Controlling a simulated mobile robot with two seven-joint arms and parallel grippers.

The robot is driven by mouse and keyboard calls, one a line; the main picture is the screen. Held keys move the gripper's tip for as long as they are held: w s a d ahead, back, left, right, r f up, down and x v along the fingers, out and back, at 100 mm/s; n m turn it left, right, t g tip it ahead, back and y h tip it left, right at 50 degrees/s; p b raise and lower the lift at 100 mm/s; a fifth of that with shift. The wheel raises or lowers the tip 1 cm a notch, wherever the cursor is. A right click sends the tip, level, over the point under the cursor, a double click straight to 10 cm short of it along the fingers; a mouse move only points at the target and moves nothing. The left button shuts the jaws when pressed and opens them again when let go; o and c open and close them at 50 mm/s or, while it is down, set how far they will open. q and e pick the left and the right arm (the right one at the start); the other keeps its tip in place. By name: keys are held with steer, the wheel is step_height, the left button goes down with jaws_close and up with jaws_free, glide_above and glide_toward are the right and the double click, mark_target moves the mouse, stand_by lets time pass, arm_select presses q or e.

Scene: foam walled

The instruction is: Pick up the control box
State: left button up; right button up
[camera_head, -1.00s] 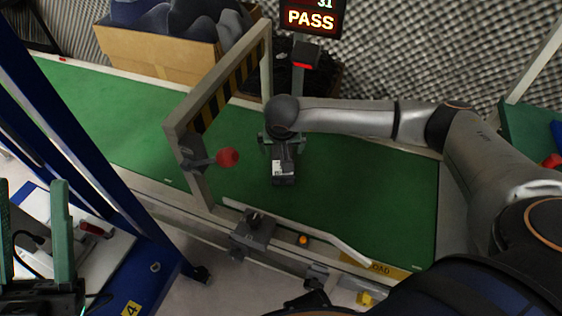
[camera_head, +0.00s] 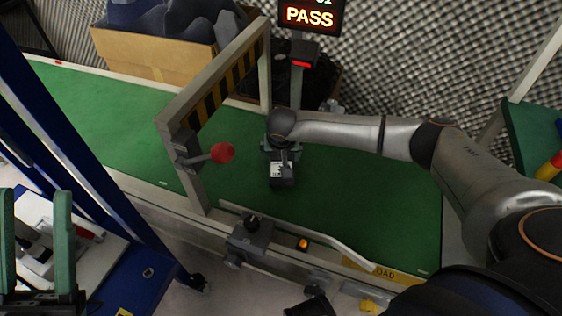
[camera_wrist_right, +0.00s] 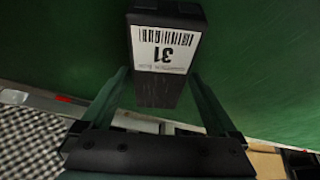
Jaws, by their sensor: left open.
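The control box is a black box with a white label. In the head view it (camera_head: 281,174) lies on the green conveyor (camera_head: 360,195). In the right wrist view the box (camera_wrist_right: 166,45) shows its label with a barcode and "31". My right gripper (camera_head: 280,150) is over the box, pointing down. In the right wrist view its green fingers (camera_wrist_right: 158,78) are apart, one on each side of the box's near part; I cannot tell whether they touch it. My left gripper (camera_head: 35,195) is open and empty at the lower left, away from the conveyor.
A striped gate frame (camera_head: 222,85) with a red knob (camera_head: 222,153) stands left of the box. A sign (camera_head: 310,16) reading "PASS" is behind. A grey rail (camera_head: 330,242) and a lit orange button (camera_head: 303,244) line the front edge. The belt right of the box is clear.

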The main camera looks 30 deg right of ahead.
steer(key=c, duration=1.3)
jaws_close()
steer(key=shift+r, duration=0.15)
